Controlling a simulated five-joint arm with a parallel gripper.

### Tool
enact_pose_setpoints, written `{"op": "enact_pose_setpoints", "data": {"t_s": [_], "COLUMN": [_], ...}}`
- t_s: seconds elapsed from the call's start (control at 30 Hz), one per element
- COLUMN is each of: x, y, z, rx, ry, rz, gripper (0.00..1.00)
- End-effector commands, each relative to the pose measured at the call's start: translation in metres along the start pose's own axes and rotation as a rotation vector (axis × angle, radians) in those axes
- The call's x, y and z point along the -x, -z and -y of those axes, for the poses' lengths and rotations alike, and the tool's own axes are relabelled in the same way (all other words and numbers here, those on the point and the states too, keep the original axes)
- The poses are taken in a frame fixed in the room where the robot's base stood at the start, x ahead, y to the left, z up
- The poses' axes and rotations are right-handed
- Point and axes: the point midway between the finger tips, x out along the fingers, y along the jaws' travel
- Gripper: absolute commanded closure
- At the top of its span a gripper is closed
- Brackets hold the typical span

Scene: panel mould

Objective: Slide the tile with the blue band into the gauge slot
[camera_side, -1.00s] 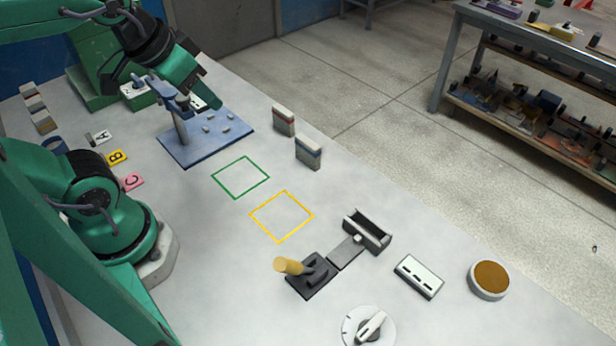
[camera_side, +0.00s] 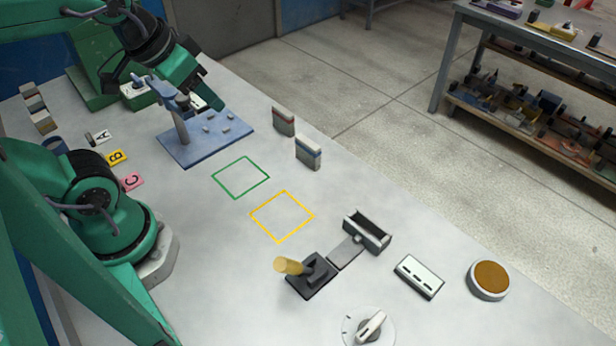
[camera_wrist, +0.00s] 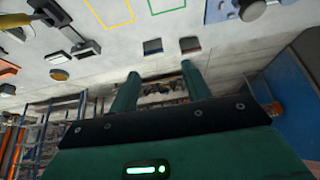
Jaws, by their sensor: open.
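The tile with the blue band (camera_side: 308,154) stands upright on the table, right of the green outline. It also shows in the wrist view (camera_wrist: 152,47). A similar tile with a red band (camera_side: 284,121) stands just behind it, and in the wrist view (camera_wrist: 190,45) it is on the right. A dark grey open-topped trough (camera_side: 367,232), which looks like the gauge slot, appears empty, nearer the front. My gripper (camera_side: 209,98) is above the blue stand at the back left, apart from both tiles. In the wrist view my gripper (camera_wrist: 160,70) has its fingers apart with nothing between them.
The blue stand (camera_side: 190,154) has a post and small pegs. Green (camera_side: 240,177) and yellow (camera_side: 282,216) outlines are bare. A yellow-handled lever (camera_side: 290,266), dial (camera_side: 368,327), slotted white block (camera_side: 419,277) and round brown-topped pad (camera_side: 489,279) stand nearer the front. The table edge runs close behind the tiles.

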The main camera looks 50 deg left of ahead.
Motion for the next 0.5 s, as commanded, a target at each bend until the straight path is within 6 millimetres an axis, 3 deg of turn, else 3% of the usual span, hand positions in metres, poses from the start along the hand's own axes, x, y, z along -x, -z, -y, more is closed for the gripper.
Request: {"op": "enact_pose_setpoints", "data": {"t_s": [0.27, 0.5], "x": [-0.010, -0.032], "y": [0.015, 0.040], "z": [-0.002, -0.006], "rx": [-0.144, -0.396], "ry": [-0.007, -0.032], "rz": [0.044, 0.114], "gripper": [0.52, 0.52]}}
